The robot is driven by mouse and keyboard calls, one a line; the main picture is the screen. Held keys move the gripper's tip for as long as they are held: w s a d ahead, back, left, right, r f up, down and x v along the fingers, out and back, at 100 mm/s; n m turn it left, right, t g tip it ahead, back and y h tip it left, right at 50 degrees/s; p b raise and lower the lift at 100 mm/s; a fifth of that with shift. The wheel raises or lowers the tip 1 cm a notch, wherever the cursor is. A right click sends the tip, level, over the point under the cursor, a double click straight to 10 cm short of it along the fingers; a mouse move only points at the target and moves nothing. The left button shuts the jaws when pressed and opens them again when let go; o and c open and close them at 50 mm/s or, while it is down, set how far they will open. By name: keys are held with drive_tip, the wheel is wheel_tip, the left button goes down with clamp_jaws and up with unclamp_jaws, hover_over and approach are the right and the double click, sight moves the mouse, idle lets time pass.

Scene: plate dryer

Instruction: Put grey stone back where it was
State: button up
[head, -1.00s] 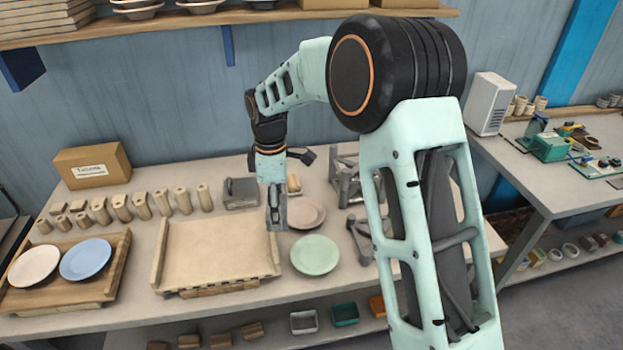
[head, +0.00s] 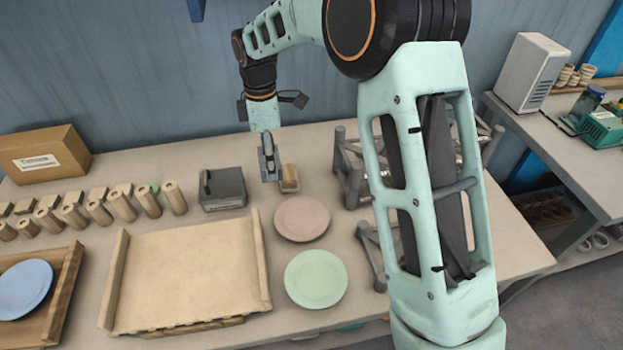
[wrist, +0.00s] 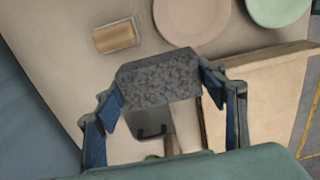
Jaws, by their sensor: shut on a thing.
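The grey speckled stone (wrist: 160,78) is held between the two blue fingers of my gripper (wrist: 163,92) in the wrist view. In the head view my gripper (head: 269,172) hangs above the back of the table, between a dark grey box with a handle (head: 226,190) and a small wooden-topped block (head: 290,178). The stone is hard to make out there. In the wrist view the block (wrist: 117,37) lies clear of the stone, to its upper left. The stone partly covers the dark box's area below it.
A pink plate (head: 302,218) and a green plate (head: 316,279) lie right of a large beige board (head: 188,275). Wooden cylinders (head: 122,207) stand at left. Grey metal frames (head: 352,178) stand at right. A cardboard box (head: 45,153) is at the back left.

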drive_tip(key=shift+w+f+b, duration=0.2)
drive_tip(key=shift+f+b, duration=0.15)
drive_tip(key=shift+f, duration=0.4)
drive_tip(key=w+d+f+p, duration=0.2)
drive_tip(key=w+d+f, duration=0.2)
drive_tip(key=w+d, duration=0.2)
hover_over(312, 179)
drive_tip(key=f, duration=0.5)
drive_tip(key=shift+s+a, duration=0.35)
drive_tip(key=shift+w+d+f+p, duration=0.25)
drive_tip(key=shift+d+f+p, duration=0.05)
drive_tip(key=shift+f+p, duration=0.1)
drive_tip(key=shift+f, duration=1.55)
drive_tip(key=shift+f, duration=0.1)
drive_tip(key=o, duration=0.7)
drive_tip(key=shift+f, duration=0.15)
drive_tip(key=shift+c, duration=0.2)
drive_tip(key=o, duration=0.4)
drive_tip(key=shift+o, duration=0.2)
